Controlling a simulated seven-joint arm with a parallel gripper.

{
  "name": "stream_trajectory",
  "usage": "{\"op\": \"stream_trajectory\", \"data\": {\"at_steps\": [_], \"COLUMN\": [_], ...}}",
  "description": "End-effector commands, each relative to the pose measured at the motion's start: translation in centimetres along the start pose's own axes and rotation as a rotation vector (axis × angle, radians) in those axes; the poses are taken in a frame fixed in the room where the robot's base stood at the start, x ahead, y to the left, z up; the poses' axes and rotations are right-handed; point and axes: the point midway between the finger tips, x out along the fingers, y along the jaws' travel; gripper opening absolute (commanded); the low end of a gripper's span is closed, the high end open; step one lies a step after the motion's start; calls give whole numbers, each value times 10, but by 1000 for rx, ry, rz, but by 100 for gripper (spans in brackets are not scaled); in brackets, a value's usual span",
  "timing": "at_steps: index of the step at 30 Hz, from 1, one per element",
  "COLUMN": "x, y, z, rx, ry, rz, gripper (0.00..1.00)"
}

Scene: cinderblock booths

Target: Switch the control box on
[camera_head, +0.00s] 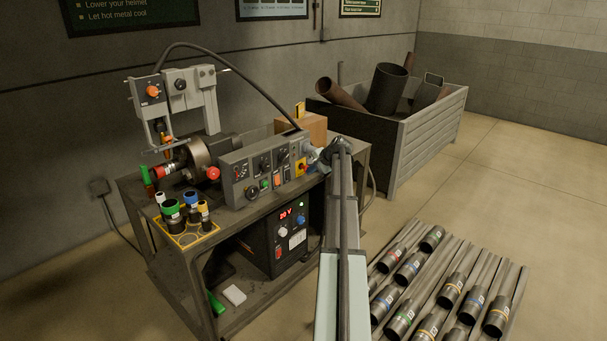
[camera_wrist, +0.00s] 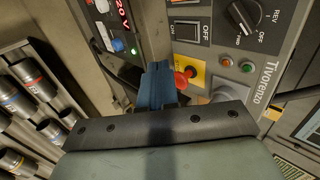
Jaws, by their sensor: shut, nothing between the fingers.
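The control box (camera_head: 262,168) is a long grey box on the cart top in the head view. In the wrist view its panel (camera_wrist: 222,68) shows a black ON/OFF rocker switch (camera_wrist: 191,33), a dark rotary knob (camera_wrist: 244,17) marked REV and OFF, and a red button (camera_wrist: 184,79) on a yellow plate. My gripper (camera_head: 318,153) is at the right end of the box in the head view. Its blue fingers (camera_wrist: 158,72) are shut and empty in the wrist view, beside the red button and below the rocker. I cannot tell whether they touch the panel.
A power unit (camera_head: 285,235) with a lit red display sits on the cart's lower shelf. A machine with a grey frame (camera_head: 205,100) stands behind the box. Several labelled cylinders (camera_head: 455,288) lie on a floor rack at right. A scrap bin (camera_head: 425,130) stands behind the cart.

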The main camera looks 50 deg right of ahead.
Motion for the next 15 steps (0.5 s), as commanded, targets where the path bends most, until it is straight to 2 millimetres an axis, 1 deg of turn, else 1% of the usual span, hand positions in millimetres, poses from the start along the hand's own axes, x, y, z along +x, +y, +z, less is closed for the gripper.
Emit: {"op": "stream_trajectory", "data": {"at_steps": [5,15], "x": [26,86], "y": [0,-1], "z": [-1,-2], "rx": [0,0], "ry": [-1,0], "rz": [1,1], "gripper": [0,0]}}
